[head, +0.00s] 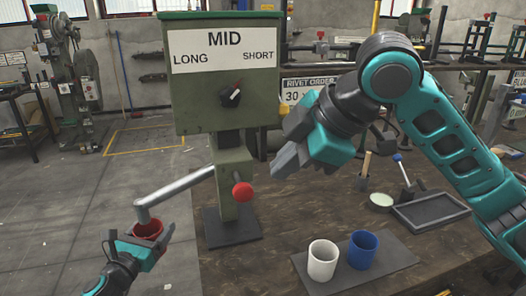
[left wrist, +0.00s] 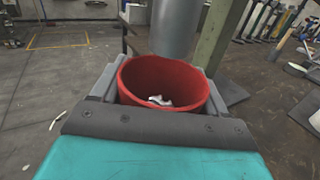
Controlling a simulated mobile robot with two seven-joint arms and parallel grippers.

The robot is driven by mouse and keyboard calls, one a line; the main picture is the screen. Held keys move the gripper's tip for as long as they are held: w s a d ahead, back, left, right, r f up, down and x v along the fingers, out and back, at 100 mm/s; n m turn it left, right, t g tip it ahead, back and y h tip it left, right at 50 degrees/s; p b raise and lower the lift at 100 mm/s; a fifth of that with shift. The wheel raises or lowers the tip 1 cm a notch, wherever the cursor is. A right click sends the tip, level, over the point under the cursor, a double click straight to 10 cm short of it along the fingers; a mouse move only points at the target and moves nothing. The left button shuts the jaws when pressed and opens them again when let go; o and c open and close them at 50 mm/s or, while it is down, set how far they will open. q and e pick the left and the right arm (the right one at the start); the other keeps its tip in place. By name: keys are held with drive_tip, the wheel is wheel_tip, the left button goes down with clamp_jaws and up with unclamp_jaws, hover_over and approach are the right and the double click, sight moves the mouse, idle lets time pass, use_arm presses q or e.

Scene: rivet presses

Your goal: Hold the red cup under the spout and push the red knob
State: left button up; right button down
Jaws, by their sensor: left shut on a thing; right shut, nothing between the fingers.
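The red cup (head: 148,229) is in my left gripper (head: 144,240), upright below the open end of the grey spout (head: 172,191). In the left wrist view the cup (left wrist: 165,80) sits between both fingers, with a few small silvery pieces (left wrist: 160,101) at its bottom. The spout end (left wrist: 176,30) is just above the cup's far rim there. The red knob (head: 242,192) is on the front of the green press post. My right gripper (head: 279,168) is shut and empty, up and right of the knob, apart from it.
A white cup (head: 322,260) and a blue cup (head: 362,249) stand on a dark mat (head: 398,252). A dark tray (head: 432,209) lies at the right of the table.

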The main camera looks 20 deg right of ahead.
use_arm(q)
drive_tip(key=shift+s, duration=0.1)
drive_tip(key=s+f, duration=0.1)
drive_tip(key=s, duration=0.8)
drive_tip(key=shift+s, duration=0.4)
idle(0.4)
